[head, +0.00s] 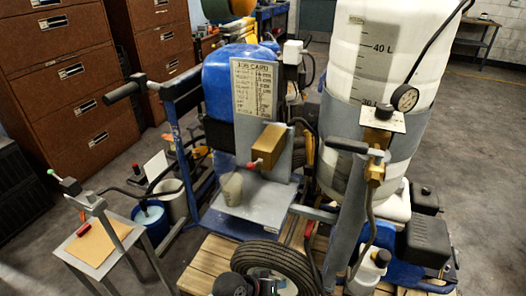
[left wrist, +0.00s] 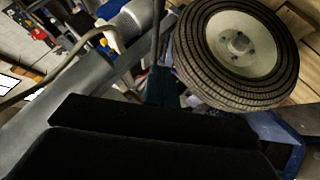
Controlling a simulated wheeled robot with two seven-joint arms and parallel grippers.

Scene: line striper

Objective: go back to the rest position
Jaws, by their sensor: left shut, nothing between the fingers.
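My left gripper (head: 250,286) shows at the bottom edge of the head view, low in front of the striper's black tyre (head: 275,262). Only a small dark part of it is in the picture. In the left wrist view its black fingers (left wrist: 155,135) fill the lower part, shut with nothing between them. The tyre with its pale hub (left wrist: 238,38) is beyond the fingers there, at upper right. My right gripper is in neither view.
A small metal stand (head: 98,243) is at left. Brown cabinets (head: 60,70) stand behind. Floor at far right is open.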

